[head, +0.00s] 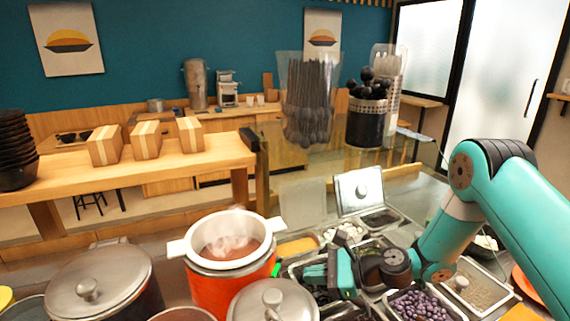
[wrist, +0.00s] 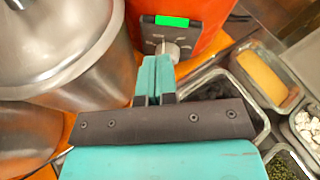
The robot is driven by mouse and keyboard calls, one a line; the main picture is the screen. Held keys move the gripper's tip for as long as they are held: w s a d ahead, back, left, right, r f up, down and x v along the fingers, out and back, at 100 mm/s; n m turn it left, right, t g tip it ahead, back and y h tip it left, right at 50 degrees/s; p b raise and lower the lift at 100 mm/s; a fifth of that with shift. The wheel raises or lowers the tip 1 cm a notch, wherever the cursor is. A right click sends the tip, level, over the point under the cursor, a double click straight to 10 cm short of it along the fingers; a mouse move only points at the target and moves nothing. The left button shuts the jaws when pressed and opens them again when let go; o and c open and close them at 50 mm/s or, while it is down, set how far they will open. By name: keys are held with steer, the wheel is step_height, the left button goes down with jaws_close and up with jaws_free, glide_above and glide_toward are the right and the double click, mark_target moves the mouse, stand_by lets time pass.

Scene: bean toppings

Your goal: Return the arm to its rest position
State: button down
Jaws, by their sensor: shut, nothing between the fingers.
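My arm is turquoise and reaches in from the right in the head view, bent down over the topping trays. My gripper (head: 308,272) points left there, beside the orange-red cooker (head: 228,287). In the wrist view my gripper's (wrist: 157,65) two turquoise fingers are together with nothing between them. Their tips are in front of the cooker's (wrist: 203,25) dark panel with a green display and a grey knob. I cannot tell whether the tips touch the knob.
Lidded steel pots (head: 95,280) stand to the left, also close by in the wrist view (wrist: 62,55). Topping trays lie under the arm, one with purple beans (head: 420,305). A straw holder (head: 308,100) and a spoon canister (head: 366,122) stand behind. The air above the counter's middle is fairly clear.

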steer(key=s+r+n+g+h, duration=0.2)
steer(key=s+r+n, duration=0.4)
steer(key=r+n, duration=0.15)
steer(key=s+r+n+g+h, duration=0.1)
steer(key=s+r+n+h, duration=0.2)
steer(key=s+r+n, duration=0.35)
steer(key=s+d+r+n+h, duration=0.2)
steer(key=s+d+r+n, duration=0.1)
steer(key=s, duration=0.4)
steer(key=s+d+r+n+h, duration=0.2)
steer(key=s+d+r+n, duration=0.2)
steer(key=s+n, duration=0.3)
steer(key=shift+s+d+r+n+h+b, duration=0.3)
steer(key=shift+d+n+h+b, duration=0.15)
steer(key=shift+d, duration=0.3)
